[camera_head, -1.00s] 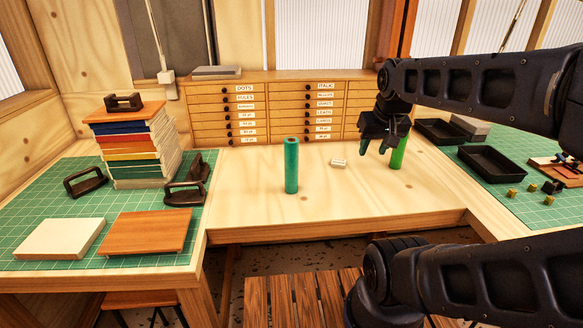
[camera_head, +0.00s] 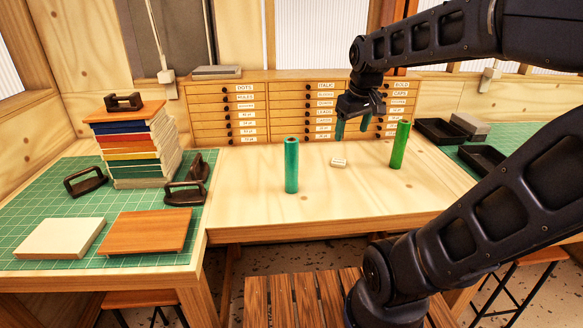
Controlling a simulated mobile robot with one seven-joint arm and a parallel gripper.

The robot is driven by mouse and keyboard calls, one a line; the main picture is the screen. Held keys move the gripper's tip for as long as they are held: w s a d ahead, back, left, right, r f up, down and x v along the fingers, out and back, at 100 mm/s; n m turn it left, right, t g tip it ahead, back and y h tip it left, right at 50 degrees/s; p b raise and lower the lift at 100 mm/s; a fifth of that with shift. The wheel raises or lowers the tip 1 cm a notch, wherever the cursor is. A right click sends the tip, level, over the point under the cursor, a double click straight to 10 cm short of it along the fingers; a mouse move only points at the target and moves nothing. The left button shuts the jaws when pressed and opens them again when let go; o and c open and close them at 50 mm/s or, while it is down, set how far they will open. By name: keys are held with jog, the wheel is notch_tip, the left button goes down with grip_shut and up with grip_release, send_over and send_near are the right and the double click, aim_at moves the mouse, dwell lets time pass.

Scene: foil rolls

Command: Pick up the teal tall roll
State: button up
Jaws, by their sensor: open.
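The teal tall roll (camera_head: 291,166) stands upright on the bare wooden middle of the workbench. My gripper (camera_head: 352,129) is open and empty, with its fingers pointing down. In the picture it is above and to the right of the teal roll, apart from it. A similar green roll (camera_head: 399,145) stands upright to the right of my gripper, not touched by it.
A small pale block (camera_head: 338,162) lies between the two rolls. A drawer cabinet (camera_head: 260,113) stands along the back. A stack of coloured boards (camera_head: 135,148) and dark-handled tools (camera_head: 186,192) are at left. Black trays (camera_head: 440,131) are at right. Bare wood surrounds the teal roll.

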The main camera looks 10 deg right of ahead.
jog(key=w+a+n+g, duration=0.2)
jog(key=w+a+n, duration=0.4)
jog(key=w+a, duration=0.25)
jog(key=n+g, duration=0.1)
jog(key=n, duration=0.4)
send_near(291, 148)
jog(key=shift+w+f, duration=0.2)
jog(key=shift+w, duration=1.05)
jog(key=shift+d+f, duration=0.1)
jog(key=shift+f, duration=5.3)
grip_shut()
